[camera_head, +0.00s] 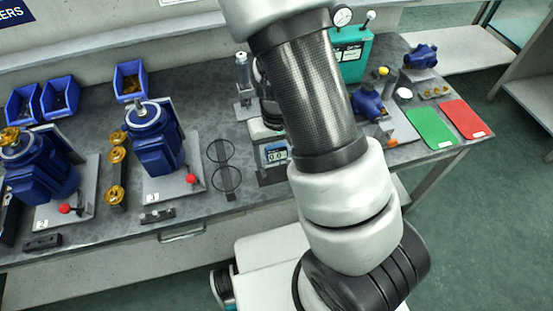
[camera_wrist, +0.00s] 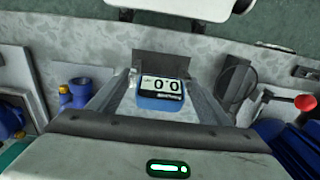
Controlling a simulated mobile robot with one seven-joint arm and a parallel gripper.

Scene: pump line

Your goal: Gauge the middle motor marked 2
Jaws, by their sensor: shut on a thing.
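A small blue gauge (camera_head: 275,153) with a display reading 0.0 is near the middle of the bench. It also shows in the wrist view (camera_wrist: 160,93), between the fingers of my gripper (camera_wrist: 160,82), which is shut on it. In the head view my arm hides most of the gripper. Two blue motors on grey plates stand to the left: one at the far left (camera_head: 38,172) and one nearer the gauge (camera_head: 155,140). The far-left plate's tag (camera_head: 40,225) looks like a 2. The nearer plate's tag (camera_head: 152,197) is too small to read surely.
Brass parts (camera_head: 116,155) stand between the motors. Each motor plate has a red knob (camera_head: 191,178). Dark rings (camera_head: 221,151) lie between the nearer motor and gauge. Blue bins (camera_head: 60,97) stand behind. A teal box (camera_head: 351,55), green mat (camera_head: 430,128) and red mat (camera_head: 466,119) are right.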

